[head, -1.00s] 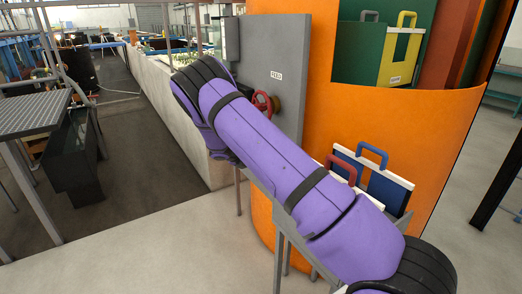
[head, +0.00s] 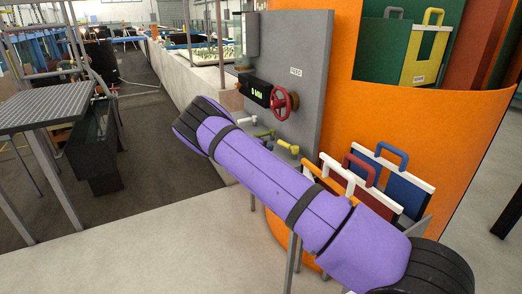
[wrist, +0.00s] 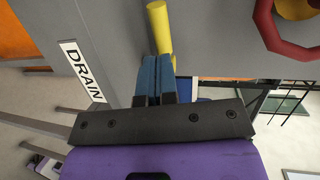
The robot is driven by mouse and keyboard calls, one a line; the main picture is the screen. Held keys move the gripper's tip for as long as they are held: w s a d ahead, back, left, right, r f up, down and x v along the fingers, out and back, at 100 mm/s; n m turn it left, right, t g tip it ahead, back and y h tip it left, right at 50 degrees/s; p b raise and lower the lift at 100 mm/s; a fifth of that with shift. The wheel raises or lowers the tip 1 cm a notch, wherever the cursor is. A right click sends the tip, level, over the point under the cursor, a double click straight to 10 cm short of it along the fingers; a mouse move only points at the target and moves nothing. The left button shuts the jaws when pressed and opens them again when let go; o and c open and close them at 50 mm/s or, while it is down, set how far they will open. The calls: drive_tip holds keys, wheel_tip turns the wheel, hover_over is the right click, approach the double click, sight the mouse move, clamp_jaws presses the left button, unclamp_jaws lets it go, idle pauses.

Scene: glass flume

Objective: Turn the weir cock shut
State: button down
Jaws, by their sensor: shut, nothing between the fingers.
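Small lever cocks stick out of the grey panel (head: 312,110) in the head view: a pale one (head: 246,121), an olive one (head: 264,134) and a yellow one (head: 288,147). No weir label is readable, so I cannot tell which is the weir cock. In the wrist view, my gripper (wrist: 155,62) has its blue fingers together and empty. Their tips are right by a yellow handle (wrist: 159,28); I cannot tell whether they touch it. A DRAIN label (wrist: 82,72) is left of the fingers. My gripper is hidden in the head view.
A red handwheel (head: 283,101) and a dark display box (head: 257,91) are on the panel. An orange curved cabinet (head: 400,135) with handled boards (head: 401,193) stands to the right.

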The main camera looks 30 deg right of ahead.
sight(281, 143)
drive_tip(key=shift+x, duration=3.05)
drive_tip(key=shift+w+d, duration=0.6)
drive_tip(key=shift+d, duration=0.25)
drive_tip(key=a+r, duration=0.2)
drive_tip(key=a, duration=1.2)
drive_tip(key=shift+r, duration=0.4)
